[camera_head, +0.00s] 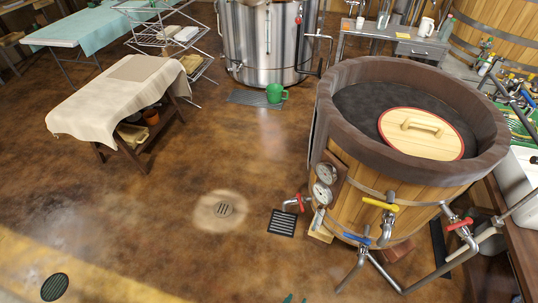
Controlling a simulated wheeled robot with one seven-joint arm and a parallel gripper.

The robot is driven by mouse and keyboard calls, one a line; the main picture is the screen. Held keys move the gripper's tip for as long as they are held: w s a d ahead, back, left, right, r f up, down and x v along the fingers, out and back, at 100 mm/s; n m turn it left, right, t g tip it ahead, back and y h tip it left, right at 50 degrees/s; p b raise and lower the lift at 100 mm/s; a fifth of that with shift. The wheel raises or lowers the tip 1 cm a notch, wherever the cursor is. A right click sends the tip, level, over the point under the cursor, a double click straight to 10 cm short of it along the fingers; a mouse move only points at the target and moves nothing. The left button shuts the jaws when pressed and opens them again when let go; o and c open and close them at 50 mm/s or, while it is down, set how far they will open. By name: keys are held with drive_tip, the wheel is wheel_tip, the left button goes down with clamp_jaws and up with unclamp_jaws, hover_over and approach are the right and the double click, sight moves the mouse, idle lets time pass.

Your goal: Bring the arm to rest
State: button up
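No part of my arm that I can be sure of shows in the head view, and my gripper is not seen. Two small teal tips (290,298) poke up at the bottom edge; I cannot tell what they belong to. A large wooden tub (375,172) with a thick dark rim stands at the right. Dark contents (385,95) show inside it, and a round wooden lid (421,134) with a red edge and a handle lies within the rim.
Valves and pipes (380,205) stick out from the tub's front. A bench (515,250) edges the right.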

drive_tip(key=s+a+r+n+t+y, duration=0.1)
drive_tip(key=s+a+r+t+y, duration=0.1)
drive_tip(key=s+a+r, duration=0.3)
drive_tip(key=s+a+r+n+t+y, duration=0.15)
drive_tip(key=s+r, duration=0.25)
drive_tip(key=r, duration=0.4)
drive_tip(key=s+a+r+t, duration=0.1)
drive_tip(key=s+r+t, duration=0.1)
drive_tip(key=r, duration=0.9)
drive_tip(key=s+a+r+t+y, duration=0.1)
drive_tip(key=s+r, duration=0.3)
drive_tip(key=r, duration=0.7)
drive_tip(key=shift+a+r+n+t, duration=0.4)
drive_tip(key=shift+a+n+t, duration=0.05)
drive_tip(key=shift+a+t, duration=0.35)
